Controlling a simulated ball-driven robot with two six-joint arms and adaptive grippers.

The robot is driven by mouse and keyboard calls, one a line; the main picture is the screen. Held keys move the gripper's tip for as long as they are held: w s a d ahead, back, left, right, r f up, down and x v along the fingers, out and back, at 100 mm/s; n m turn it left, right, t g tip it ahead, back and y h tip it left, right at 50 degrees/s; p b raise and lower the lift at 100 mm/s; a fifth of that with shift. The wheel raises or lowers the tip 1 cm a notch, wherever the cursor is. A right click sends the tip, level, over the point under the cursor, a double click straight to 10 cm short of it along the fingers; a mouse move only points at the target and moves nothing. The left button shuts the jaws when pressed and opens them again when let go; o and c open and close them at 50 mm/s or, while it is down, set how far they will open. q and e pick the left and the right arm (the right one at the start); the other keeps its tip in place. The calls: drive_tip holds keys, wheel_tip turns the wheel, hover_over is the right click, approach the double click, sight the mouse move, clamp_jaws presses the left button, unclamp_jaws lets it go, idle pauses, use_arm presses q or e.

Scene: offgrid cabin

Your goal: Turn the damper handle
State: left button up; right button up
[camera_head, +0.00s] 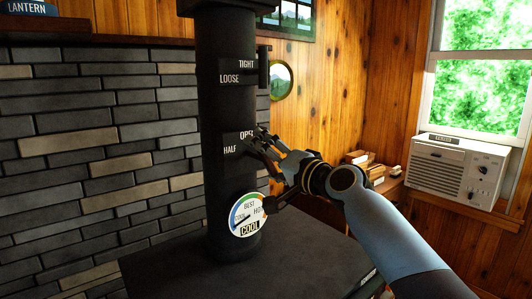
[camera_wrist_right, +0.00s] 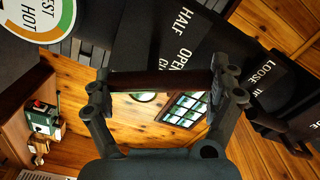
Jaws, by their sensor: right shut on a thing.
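The dark stovepipe (camera_head: 228,185) stands upright in the head view. A label plate on it reads "OPEN" and "HALF" (camera_head: 236,144). My right gripper (camera_head: 262,140) is at the right side of this plate, and its fingers cover much of the damper handle there. In the right wrist view, a dark brown bar, the damper handle (camera_wrist_right: 160,80), runs across between the two fingertips, and the gripper is shut on it. The same plate shows behind it with "HALF" and "OPEN" (camera_wrist_right: 182,38). My left gripper is in neither view.
A round gauge (camera_head: 248,216) is low on the pipe, with a "COOL" label. A "TIGHT"/"LOOSE" plate (camera_head: 238,71) with a dark handle (camera_head: 263,66) is above. A stone wall (camera_head: 90,150) is left; a white window unit (camera_head: 455,172) is right.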

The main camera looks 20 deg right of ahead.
drive_tip(key=m+p, duration=0.1)
drive_tip(key=m, duration=0.1)
drive_tip(key=m+p, duration=0.1)
drive_tip(key=m, duration=0.2)
drive_tip(key=shift+w+d+m, duration=0.1)
drive_tip(key=shift+d+m, duration=0.1)
drive_tip(key=shift+m, duration=0.1)
idle(0.5)
drive_tip(key=o, duration=0.9)
drive_tip(key=shift+c, duration=0.2)
drive_tip(key=shift+s+d+f, duration=0.1)
drive_tip(key=shift+s, duration=0.1)
drive_tip(key=v, duration=1.1)
drive_tip(key=shift+s, duration=0.3)
drive_tip(key=shift+d, duration=0.1)
